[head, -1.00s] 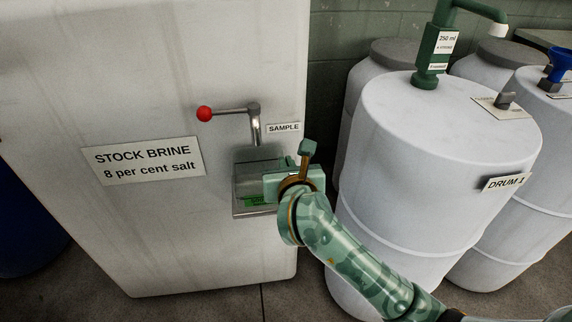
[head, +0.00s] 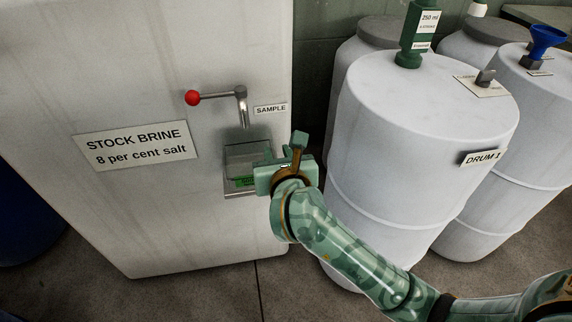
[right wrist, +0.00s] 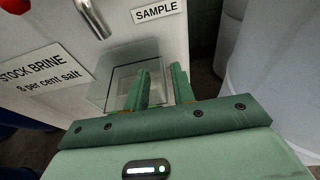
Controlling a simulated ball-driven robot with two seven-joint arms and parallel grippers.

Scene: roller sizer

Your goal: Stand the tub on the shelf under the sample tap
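The tub (head: 243,158) is a clear grey, open box under the spout of the sample tap (head: 242,107). It also shows in the right wrist view (right wrist: 122,78). The shelf (head: 238,193), with a green label, juts from the white tank just below it. The tub's base is at or very near the shelf; I cannot tell whether it bears on it. My right gripper (head: 262,174) is at the tub's right side, its two fingers (right wrist: 160,82) a little apart and seemingly gripping the tub's near wall. The fingertips are partly hidden in the head view. My left gripper is not in view.
The tap's lever with a red knob (head: 192,98) points left above the tub. The SAMPLE sign (head: 270,109) is beside the spout. White drums (head: 415,130) stand close to the right of my arm. The floor (head: 200,295) in front is clear.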

